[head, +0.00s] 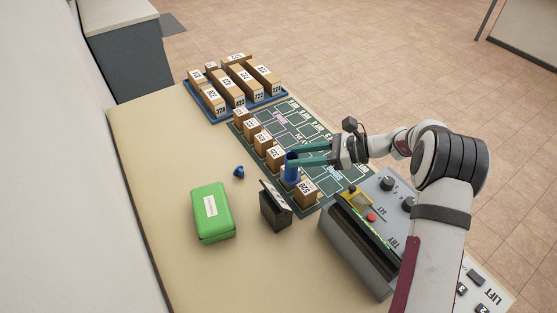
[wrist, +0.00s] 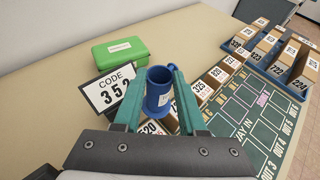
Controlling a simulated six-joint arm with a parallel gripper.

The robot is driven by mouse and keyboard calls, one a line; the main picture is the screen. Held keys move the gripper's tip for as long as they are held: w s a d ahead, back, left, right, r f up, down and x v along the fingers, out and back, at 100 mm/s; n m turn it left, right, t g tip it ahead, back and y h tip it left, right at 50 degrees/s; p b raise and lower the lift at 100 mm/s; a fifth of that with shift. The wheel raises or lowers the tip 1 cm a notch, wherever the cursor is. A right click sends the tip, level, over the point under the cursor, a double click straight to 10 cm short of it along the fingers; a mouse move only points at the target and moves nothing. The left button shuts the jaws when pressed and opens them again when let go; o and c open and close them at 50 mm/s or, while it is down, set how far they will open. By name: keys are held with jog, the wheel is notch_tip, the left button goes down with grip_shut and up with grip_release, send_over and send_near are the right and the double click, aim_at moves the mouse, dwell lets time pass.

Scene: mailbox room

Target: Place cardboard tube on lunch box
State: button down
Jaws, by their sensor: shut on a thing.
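The cardboard tube is a blue hollow cylinder (head: 291,174) with a pale label; it is upright, open end up. My gripper (head: 291,156) has its green fingers shut on it, one on each side. In the wrist view the tube (wrist: 158,92) sits between the fingertips of my gripper (wrist: 160,84). Whether its base touches anything below is unclear. The lunch box is a green lidded box (head: 211,211) with a white label on top, standing on the table left of the tube. It also shows in the wrist view (wrist: 119,50), beyond my gripper. Its top is bare.
A black code sign (head: 275,207) stands between the tube and the lunch box. A small blue object (head: 239,172) lies nearby. Boxes line the green board (head: 315,135); a blue tray (head: 219,117) of boxes is behind. A control panel (head: 365,220) stands right. Table is free around the lunch box.

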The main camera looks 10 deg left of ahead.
jog(key=s+a+r+n+g, duration=0.2)
jog(key=s+a+r+g, duration=0.1)
jog(key=s+a+r, duration=0.45)
jog(key=s+a+f, duration=0.1)
jog(key=a+f, duration=0.2)
jog(key=s+a+f, duration=0.1)
jog(key=a+f, duration=0.2)
jog(key=a, duration=0.1)
jog(key=s+a+f, duration=0.1)
jog(key=a+f, duration=0.3)
jog(key=shift+s+a, duration=0.15)
jog(key=shift+s, duration=0.05)
jog(key=shift+f, duration=0.1)
jog(key=shift+c, duration=2.4)
grip_release()
jog(key=shift+f, duration=0.1)
jog(key=shift+n, duration=0.3)
